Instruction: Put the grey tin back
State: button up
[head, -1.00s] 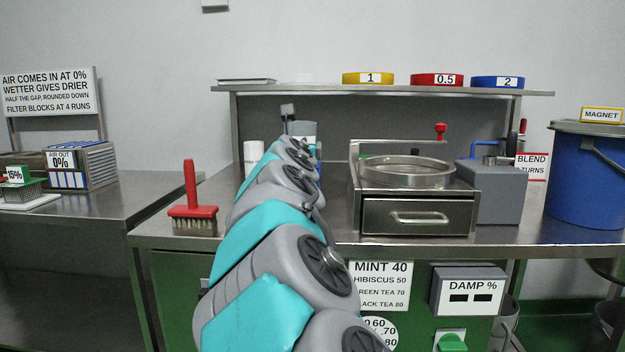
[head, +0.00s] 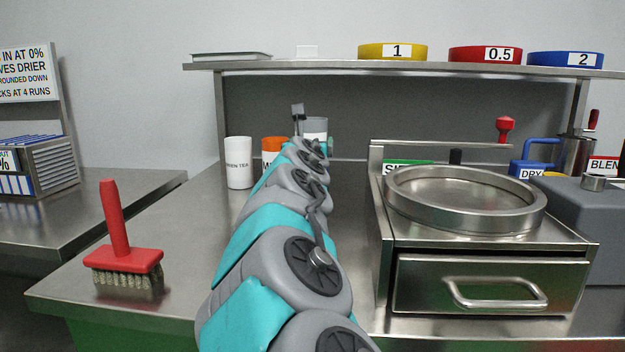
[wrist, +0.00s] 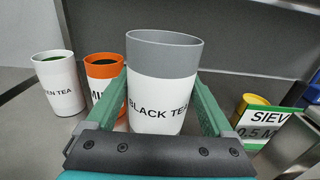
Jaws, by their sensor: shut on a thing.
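The grey tin (wrist: 162,80), with a white label reading BLACK TEA, stands upright between the two fingers of my gripper (wrist: 160,108) in the wrist view. My gripper is shut on it. In the head view the grey tin (head: 315,126) shows past the end of my arm, near the back of the bench; my arm hides its lower part. I cannot tell whether its base touches the bench. To its left are a white GREEN TEA tin (head: 238,165) and an orange tin (head: 272,148) with a partly hidden label; in the wrist view the orange tin (wrist: 103,75) is close beside my left finger.
A sieve machine (head: 480,240) with a drawer stands right of my arm. Above, a shelf (head: 330,66) holds yellow, red and blue rings. The bench (head: 185,240) between brush and arm is clear.

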jog(key=shift+f, duration=3.2)
jog(key=shift+f, duration=0.1)
jog(key=o, duration=1.1)
jog(key=shift+o, duration=0.2)
jog(key=shift+d, duration=0.1)
